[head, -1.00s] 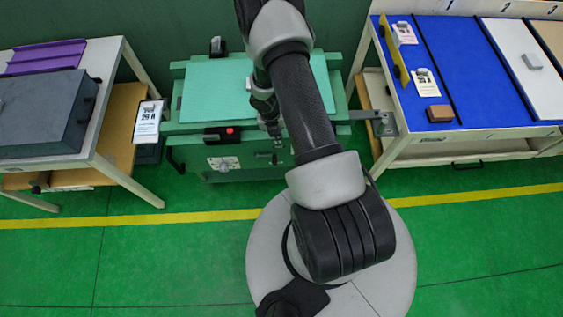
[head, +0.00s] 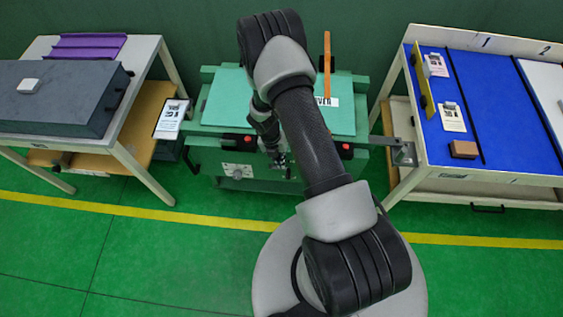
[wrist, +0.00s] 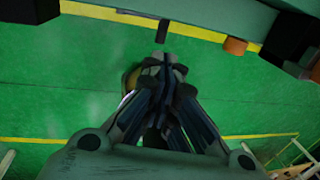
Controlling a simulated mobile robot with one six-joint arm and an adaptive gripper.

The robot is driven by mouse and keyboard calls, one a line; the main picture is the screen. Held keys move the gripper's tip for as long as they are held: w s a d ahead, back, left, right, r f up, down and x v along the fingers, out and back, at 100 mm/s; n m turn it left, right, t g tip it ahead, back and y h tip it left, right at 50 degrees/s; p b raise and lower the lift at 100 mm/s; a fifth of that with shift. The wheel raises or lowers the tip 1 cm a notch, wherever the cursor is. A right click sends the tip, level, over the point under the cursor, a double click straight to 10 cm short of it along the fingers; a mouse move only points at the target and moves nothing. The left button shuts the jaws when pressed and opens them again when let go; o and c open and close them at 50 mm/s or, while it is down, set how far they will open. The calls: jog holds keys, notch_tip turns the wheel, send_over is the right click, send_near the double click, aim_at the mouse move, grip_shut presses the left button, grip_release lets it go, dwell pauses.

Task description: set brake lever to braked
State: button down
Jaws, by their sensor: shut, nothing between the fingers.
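The green machine (head: 215,105) stands ahead, between two side tables. A dark, bent handle (head: 190,160) hangs at its left side; I cannot tell whether this is the brake lever. My gripper (head: 282,162) is low at the machine's front, small and partly hidden by my arm. In the wrist view my gripper (wrist: 167,68) is shut and empty, its fingers together over the green floor. A short black bar (wrist: 163,31) shows just beyond the fingertips; whether they touch is unclear. A rounded yellowish and dark part (wrist: 130,80) is partly hidden behind the fingers.
Black boxes with red buttons (head: 248,140) sit on the machine's front edge. A metal bracket (head: 403,153) juts out at right, near the blue-topped table (head: 490,125). The left table (head: 145,50) carries a dark grey case (head: 60,100). The floor in front is clear.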

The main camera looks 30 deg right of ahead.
aim_at(287, 177)
jog(key=f+b, duration=0.1)
jog(key=f, duration=0.2)
jog(key=s+d+f+b, duration=0.1)
jog(key=f, duration=0.3)
jog(key=f+b, duration=0.2)
jog(key=f, duration=0.2)
jog(key=shift+s+d+f, duration=0.15)
jog(key=shift+d+f, duration=0.05)
jog(key=shift+d, duration=0.2)
jog(key=shift+f, duration=0.1)
jog(key=shift+s+d+f, duration=0.15)
jog(key=shift+s+f, duration=0.05)
jog(key=shift+f, duration=0.25)
jog(key=shift+s+d+y+p, duration=0.15)
jog(key=shift+y+p, duration=0.25)
jog(key=shift+p, duration=0.3)
jog(key=shift+f+t, duration=0.35)
jog(key=shift+t, duration=0.05)
jog(key=shift+r, duration=0.1)
